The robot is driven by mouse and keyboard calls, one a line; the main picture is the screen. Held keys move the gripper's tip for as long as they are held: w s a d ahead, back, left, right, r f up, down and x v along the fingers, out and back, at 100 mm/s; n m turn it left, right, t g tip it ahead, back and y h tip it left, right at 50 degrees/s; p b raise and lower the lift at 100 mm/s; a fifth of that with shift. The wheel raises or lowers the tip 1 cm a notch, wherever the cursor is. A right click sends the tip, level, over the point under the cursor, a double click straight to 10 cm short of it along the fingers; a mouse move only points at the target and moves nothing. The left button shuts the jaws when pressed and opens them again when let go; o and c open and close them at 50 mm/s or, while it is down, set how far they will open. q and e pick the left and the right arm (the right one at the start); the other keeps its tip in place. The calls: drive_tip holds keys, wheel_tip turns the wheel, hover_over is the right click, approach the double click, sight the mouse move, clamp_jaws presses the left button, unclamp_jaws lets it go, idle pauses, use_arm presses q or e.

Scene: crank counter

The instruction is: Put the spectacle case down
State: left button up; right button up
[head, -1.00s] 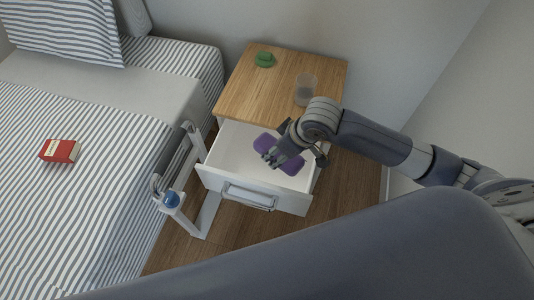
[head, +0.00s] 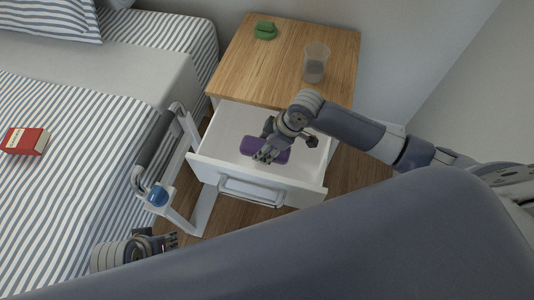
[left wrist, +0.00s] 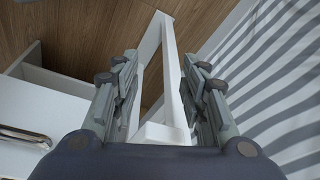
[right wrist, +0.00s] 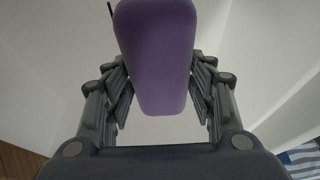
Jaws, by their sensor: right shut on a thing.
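The spectacle case (head: 281,156) is a purple rounded box, in or just above the open white drawer (head: 226,126). My right gripper (head: 266,153) is shut on it and partly covers it in the head view. In the right wrist view the case (right wrist: 158,55) sits between the fingers (right wrist: 160,95), with pale drawer surfaces behind. I cannot tell whether the case touches the drawer floor. My left gripper (head: 172,241) is low beside the bed; in the left wrist view its fingers (left wrist: 160,85) are apart and empty.
The wooden nightstand top (head: 265,75) holds a green object (head: 265,31) and a clear cup (head: 316,62). A white bed rail (head: 178,160) with a blue knob (head: 158,196) stands left of the drawer. A red box (head: 25,141) lies on the striped bed (head: 90,115).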

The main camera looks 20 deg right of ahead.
drive_tip(key=shift+f, duration=0.95)
use_arm(q)
drive_tip(key=shift+b+v, duration=0.75)
drive_tip(key=shift+v, duration=1.05)
use_arm(e)
drive_tip(key=shift+f, duration=1.65)
use_arm(q)
drive_tip(key=shift+a, duration=0.1)
use_arm(e)
drive_tip(key=shift+f, duration=0.1)
drive_tip(key=o, duration=1.2)
